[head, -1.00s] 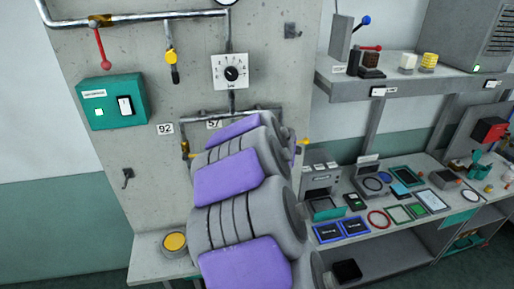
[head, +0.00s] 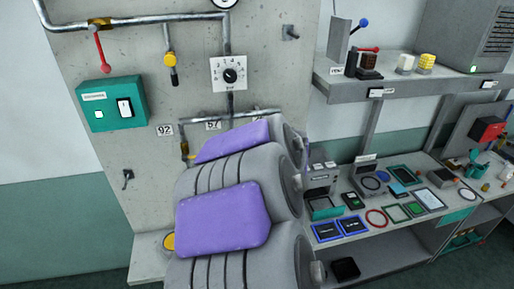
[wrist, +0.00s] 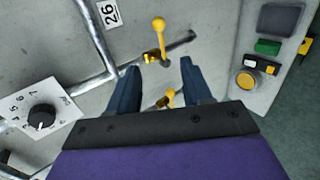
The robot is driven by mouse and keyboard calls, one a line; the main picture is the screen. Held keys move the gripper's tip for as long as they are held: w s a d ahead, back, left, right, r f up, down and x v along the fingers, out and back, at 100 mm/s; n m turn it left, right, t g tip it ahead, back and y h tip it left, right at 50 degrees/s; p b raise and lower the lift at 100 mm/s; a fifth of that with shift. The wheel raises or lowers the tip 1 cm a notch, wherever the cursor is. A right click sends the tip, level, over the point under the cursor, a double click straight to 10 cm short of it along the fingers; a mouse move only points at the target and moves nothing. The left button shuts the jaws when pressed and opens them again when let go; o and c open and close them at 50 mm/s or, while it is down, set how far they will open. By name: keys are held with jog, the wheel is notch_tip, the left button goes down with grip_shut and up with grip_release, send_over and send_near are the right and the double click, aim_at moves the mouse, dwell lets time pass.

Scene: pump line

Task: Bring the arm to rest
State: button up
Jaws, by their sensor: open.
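My gripper (wrist: 157,88) shows in the wrist view with its two dark blue fingers apart and nothing between them. Beyond the fingers is the concrete wall panel with a yellow-handled valve (wrist: 159,35) on a pipe. A second yellow handle (wrist: 167,98) shows between the fingers, farther off and apart from them as far as I can tell. In the head view my grey and purple arm is folded in the lower middle, and it hides the gripper there.
A dial (head: 229,75), a green switch box (head: 112,105) and a red lever (head: 101,52) are on the concrete panel. A workbench (head: 462,192) with several small items and a shelf (head: 350,86) stand at the right. A yellow button (head: 168,242) is partly behind my arm.

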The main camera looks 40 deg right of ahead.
dwell(0.3)
jog(key=s+a+f+m+g+b, duration=0.6)
jog(key=s+a+f+m+b, duration=0.55)
jog(key=a+f+b, duration=0.45)
jog(key=s+a+f+g+y+b, duration=0.2)
jog(key=s+a+f+y, duration=0.1)
jog(key=s+a+f, duration=0.2)
jog(key=s+a+f+g+y+b, duration=0.2)
jog(key=s+a+f, duration=0.4)
jog(key=s+a, duration=0.4)
jog(key=a+g+y, duration=0.1)
jog(key=a, duration=0.2)
jog(key=shift+a, duration=0.4)
jog(key=shift+s, duration=0.1)
jog(key=shift+c, duration=0.2)
